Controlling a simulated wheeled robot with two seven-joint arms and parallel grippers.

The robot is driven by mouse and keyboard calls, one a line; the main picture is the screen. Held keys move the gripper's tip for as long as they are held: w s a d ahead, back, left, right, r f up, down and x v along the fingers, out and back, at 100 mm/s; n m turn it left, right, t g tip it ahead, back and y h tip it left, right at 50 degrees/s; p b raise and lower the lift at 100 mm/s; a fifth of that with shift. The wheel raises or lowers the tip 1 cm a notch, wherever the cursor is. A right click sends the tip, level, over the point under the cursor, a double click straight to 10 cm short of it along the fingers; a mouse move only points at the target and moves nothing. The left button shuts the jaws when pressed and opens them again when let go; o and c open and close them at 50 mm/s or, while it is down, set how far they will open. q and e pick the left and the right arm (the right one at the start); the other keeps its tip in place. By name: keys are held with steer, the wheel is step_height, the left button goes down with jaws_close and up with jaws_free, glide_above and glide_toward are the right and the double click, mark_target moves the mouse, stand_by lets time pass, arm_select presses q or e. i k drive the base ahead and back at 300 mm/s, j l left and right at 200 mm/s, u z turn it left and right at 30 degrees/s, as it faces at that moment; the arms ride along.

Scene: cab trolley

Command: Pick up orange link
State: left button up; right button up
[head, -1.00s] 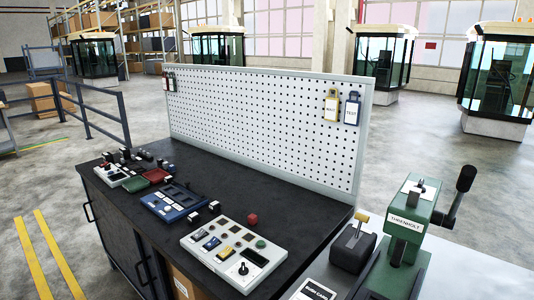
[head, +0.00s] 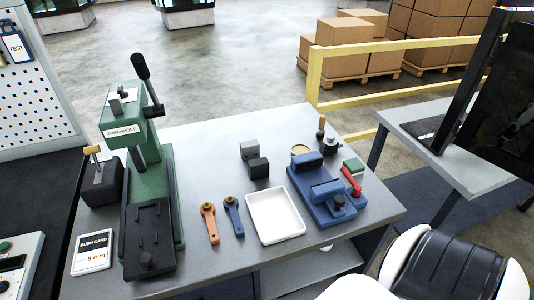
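The orange link (head: 210,224) lies on the grey workbench (head: 222,150) in the head view. It is a short flat bar with a ring at its far end, between the green press and a blue link. The blue link (head: 234,216) lies just to its right, apart from it, with a similar ring. Neither of my grippers is in view, and nothing touches the orange link.
The green press (head: 146,185) with a black lever stands left of the links. A white tray (head: 276,216) lies right of them, then a blue fixture (head: 322,190). Dark blocks (head: 257,165) sit behind the tray. A bush card (head: 93,252) lies at the front left.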

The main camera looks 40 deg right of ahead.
mark_target(209, 216)
steer(key=j+z, duration=0.15)
steer(key=z, duration=0.75)
